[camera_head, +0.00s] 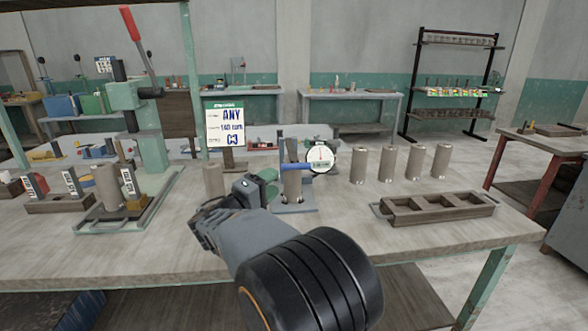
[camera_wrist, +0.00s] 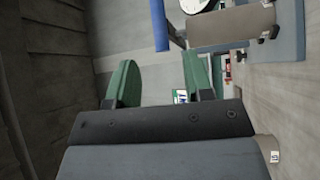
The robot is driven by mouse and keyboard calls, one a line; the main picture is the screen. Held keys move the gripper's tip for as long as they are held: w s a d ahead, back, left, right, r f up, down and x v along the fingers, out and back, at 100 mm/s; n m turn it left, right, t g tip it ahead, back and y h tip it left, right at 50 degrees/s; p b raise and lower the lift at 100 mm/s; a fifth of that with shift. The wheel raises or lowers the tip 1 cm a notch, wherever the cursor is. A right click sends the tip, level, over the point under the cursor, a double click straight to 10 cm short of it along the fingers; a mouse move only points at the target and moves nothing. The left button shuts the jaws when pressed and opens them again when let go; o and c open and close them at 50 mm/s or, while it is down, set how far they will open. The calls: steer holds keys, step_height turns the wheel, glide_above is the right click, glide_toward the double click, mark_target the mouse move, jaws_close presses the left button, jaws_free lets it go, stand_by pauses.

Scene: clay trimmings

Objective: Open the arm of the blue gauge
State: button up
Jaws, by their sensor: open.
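The blue gauge (camera_head: 299,208) stands on the bench just right of my gripper, with its round white dial (camera_head: 321,157) on the right. Its blue arm (camera_head: 291,166) lies across the front of a grey-brown clay cylinder (camera_head: 292,184) standing in the gauge. My gripper (camera_head: 268,186) is open and empty, left of the gauge and close to it. In the wrist view my green fingertips (camera_wrist: 162,72) are apart, and the blue bar (camera_wrist: 160,24) lies beyond them, not between them. The dial (camera_wrist: 196,4) and cylinder (camera_wrist: 232,26) also show there.
A clay cylinder (camera_head: 213,180) stands left of my gripper. Several more (camera_head: 387,163) stand to the right, behind an empty wooden tray (camera_head: 437,208). A green lever press (camera_head: 135,112) stands at the left. The bench front (camera_head: 420,238) is clear.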

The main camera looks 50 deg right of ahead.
mark_target(290, 169)
steer(key=d, duration=0.3)
steer(key=d+r, duration=0.1)
steer(key=d, duration=0.5)
steer(key=shift+w+d+r, duration=0.15)
steer(key=shift+w+d, duration=0.05)
steer(key=shift+w, duration=0.15)
jaws_close()
